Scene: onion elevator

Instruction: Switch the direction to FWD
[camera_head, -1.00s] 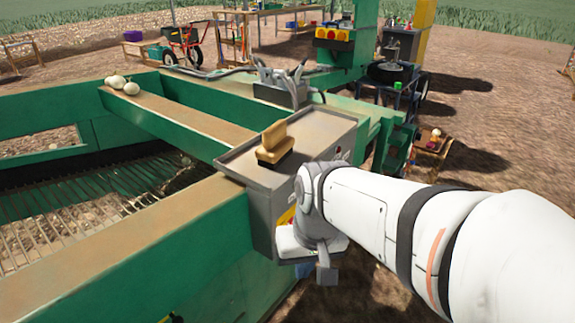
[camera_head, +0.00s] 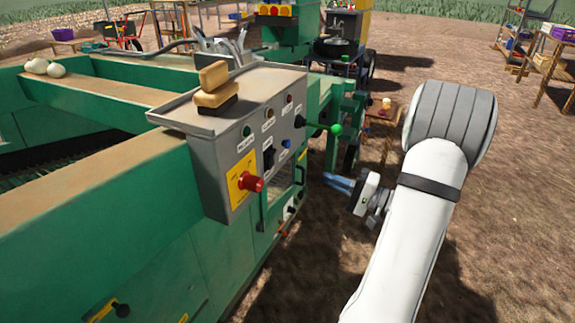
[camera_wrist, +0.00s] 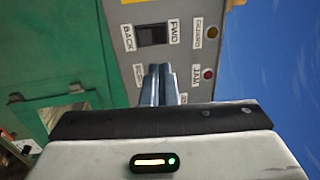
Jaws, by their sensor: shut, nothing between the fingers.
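The grey control box (camera_head: 215,150) stands on the green machine, its front panel facing right in the head view. In the wrist view the panel (camera_wrist: 185,12) shows a black rocker switch (camera_wrist: 151,35) with BACK lettered on its left and FWD on its right. I cannot tell which side is pressed. My gripper (camera_head: 338,183) is to the right of the panel in the head view, apart from it. Its fingers are shut and empty. In the wrist view the fingertips (camera_wrist: 162,72) show just below the switch.
A red emergency button (camera_head: 252,183) on a yellow plate and a green-knobbed lever (camera_head: 335,129) stick out of the panel. Two indicator lights (camera_wrist: 210,53) sit right of the switch in the wrist view. A brush (camera_head: 215,88) lies on the box. Open dirt ground lies right.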

